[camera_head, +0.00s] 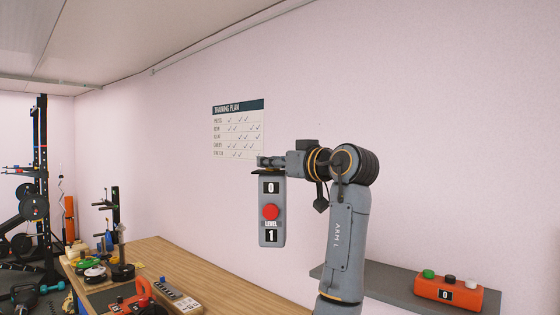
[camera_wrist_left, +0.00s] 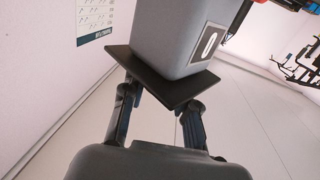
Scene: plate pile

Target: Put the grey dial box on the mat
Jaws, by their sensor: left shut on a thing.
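In the left wrist view the box (camera_wrist_left: 168,32) shows large, with the fingers of my left gripper (camera_wrist_left: 158,95) at the black plate (camera_wrist_left: 160,78). A dark mat-like patch (camera_head: 105,297) lies on the wooden table, partly cut off by the frame. My right gripper is out of view.
The wooden table (camera_head: 215,275) holds weights (camera_head: 95,272), a red-orange tool (camera_head: 137,299), a grey-blue box (camera_head: 165,288) and a white box (camera_head: 187,304). A grey shelf (camera_head: 385,283) at right carries an orange box (camera_head: 448,293) with buttons. Gym racks (camera_head: 38,180) stand at far left.

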